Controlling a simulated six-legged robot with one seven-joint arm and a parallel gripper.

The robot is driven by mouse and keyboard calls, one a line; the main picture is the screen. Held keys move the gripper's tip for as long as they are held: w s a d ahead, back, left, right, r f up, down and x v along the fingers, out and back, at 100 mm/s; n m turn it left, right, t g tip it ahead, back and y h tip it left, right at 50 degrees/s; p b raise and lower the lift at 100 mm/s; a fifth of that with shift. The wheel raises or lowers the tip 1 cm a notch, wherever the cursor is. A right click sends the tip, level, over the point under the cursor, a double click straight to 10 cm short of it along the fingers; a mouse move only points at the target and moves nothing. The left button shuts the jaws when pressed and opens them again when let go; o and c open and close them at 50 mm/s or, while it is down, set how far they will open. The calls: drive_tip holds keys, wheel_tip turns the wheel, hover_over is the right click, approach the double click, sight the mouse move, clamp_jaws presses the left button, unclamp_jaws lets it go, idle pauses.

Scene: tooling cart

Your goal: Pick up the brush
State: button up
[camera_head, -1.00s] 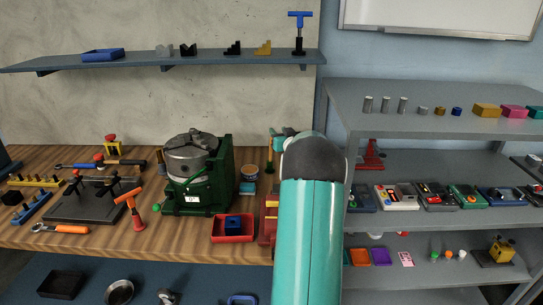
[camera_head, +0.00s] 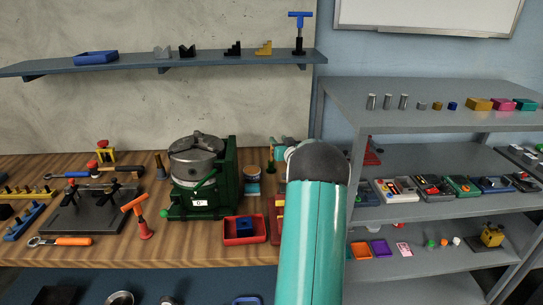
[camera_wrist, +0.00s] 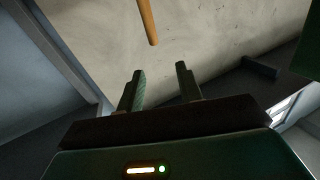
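A slim wooden handle (camera_wrist: 148,22), which looks like the brush's, hangs into the top of the wrist view. Its rounded end is above the gap between my fingertips and apart from them; its other end is out of view. In the head view, a thin upright item with a wooden-coloured top (camera_head: 271,146) stands at the back of the bench, left of my wrist; it may be the brush, but it is too small to be sure. My gripper (camera_wrist: 160,68) is open and empty in the wrist view. In the head view, my arm hides its fingers.
A green rotary table with a chuck (camera_head: 196,160) stands on the wooden bench, left of my arm. A red bin (camera_head: 259,236) holds a blue block in front. A grey shelf rack (camera_head: 420,160) with parts stands right. A wall shelf (camera_head: 220,62) runs above.

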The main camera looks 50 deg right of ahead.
drive_tip(key=shift+w+d+f, duration=0.6)
drive_tip(key=shift+w+d, duration=0.05)
drive_tip(key=shift+w, duration=0.45)
drive_tip(key=shift+w+d+f, duration=0.55)
drive_tip(key=shift+w+d, duration=0.05)
drive_tip(key=shift+w, duration=0.45)
drive_tip(key=shift+w+d+f, duration=0.6)
drive_tip(key=shift+w+d, duration=0.05)
drive_tip(key=shift+w, duration=0.45)
clamp_jaws()
